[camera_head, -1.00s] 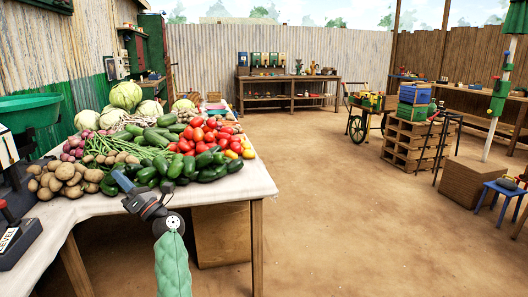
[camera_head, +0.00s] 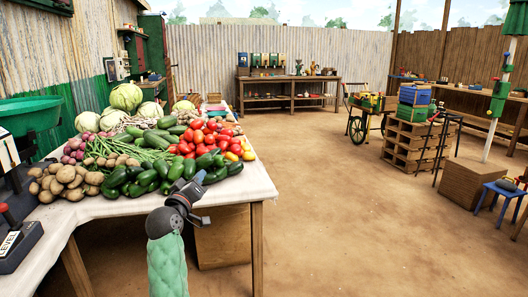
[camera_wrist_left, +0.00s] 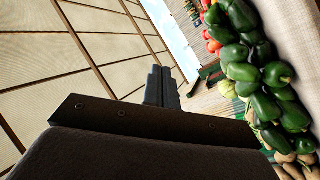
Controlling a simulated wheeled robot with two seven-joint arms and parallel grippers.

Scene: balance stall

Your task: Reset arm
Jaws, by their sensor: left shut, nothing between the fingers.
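My left gripper (camera_head: 197,181) is in the head view, in front of the vegetable pile and over the front edge of the white-covered table (camera_head: 120,206). Its arm comes up from the bottom of the picture in a green sleeve. In the left wrist view the two dark fingers (camera_wrist_left: 162,88) lie together, with nothing between them. Green peppers (camera_wrist_left: 262,75) show to the right of the fingers there, apart from them. My right gripper is in neither view.
Tomatoes (camera_head: 206,133), cucumbers, potatoes (camera_head: 68,182) and cabbages (camera_head: 126,97) cover the table. A green scale pan (camera_head: 30,110) stands at the left. Stacked pallets (camera_head: 410,145) and a wheelbarrow (camera_head: 357,127) stand further right. The dirt floor (camera_head: 320,215) between is clear.

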